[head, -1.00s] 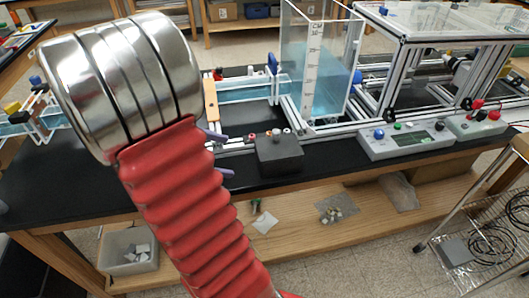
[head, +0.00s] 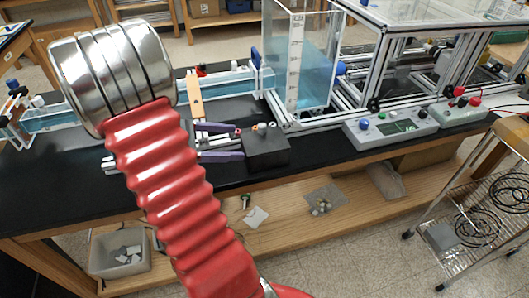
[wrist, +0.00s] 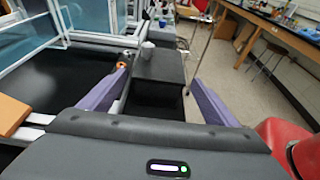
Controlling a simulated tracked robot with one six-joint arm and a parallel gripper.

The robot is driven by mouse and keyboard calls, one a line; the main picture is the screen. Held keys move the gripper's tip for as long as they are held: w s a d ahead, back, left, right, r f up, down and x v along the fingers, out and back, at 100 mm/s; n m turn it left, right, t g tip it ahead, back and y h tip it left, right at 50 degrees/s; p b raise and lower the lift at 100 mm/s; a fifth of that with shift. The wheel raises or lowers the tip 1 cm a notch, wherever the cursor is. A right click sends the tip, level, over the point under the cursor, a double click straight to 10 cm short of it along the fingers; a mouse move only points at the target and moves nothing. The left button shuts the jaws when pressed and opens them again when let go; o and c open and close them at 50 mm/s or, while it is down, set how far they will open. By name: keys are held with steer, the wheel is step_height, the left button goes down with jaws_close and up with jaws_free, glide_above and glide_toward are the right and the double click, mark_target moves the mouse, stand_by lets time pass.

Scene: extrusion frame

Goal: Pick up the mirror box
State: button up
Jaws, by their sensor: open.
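The mirror box appears to be the dark grey box (head: 266,149) with small knobs on top, near the front edge of the black bench. In the wrist view the box (wrist: 158,66) lies straight ahead, between the lines of the two purple fingers. My gripper (head: 240,143) is open and empty, left of the box in the head view. Its fingertips are close to the box's near left side; I cannot tell whether they touch. In the wrist view the gripper (wrist: 160,74) spans wider than the box. My red and silver arm hides part of the bench.
A clear water tank (head: 303,60) and aluminium extrusion frame stand behind the box. A grey control unit (head: 390,127) sits to its right. A wooden piece (head: 195,96) lies beside the fingers. A lower shelf (head: 300,226) runs below, and a wire cart (head: 475,215) stands at right.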

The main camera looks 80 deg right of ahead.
mark_target(259, 143)
steer(key=x, duration=0.6)
steer(key=shift+s+f, duration=0.1)
steer(key=shift+x, duration=2.55)
steer(key=shift+f, duration=0.1)
steer(key=shift+c, duration=0.4)
steer(key=c, duration=1.7)
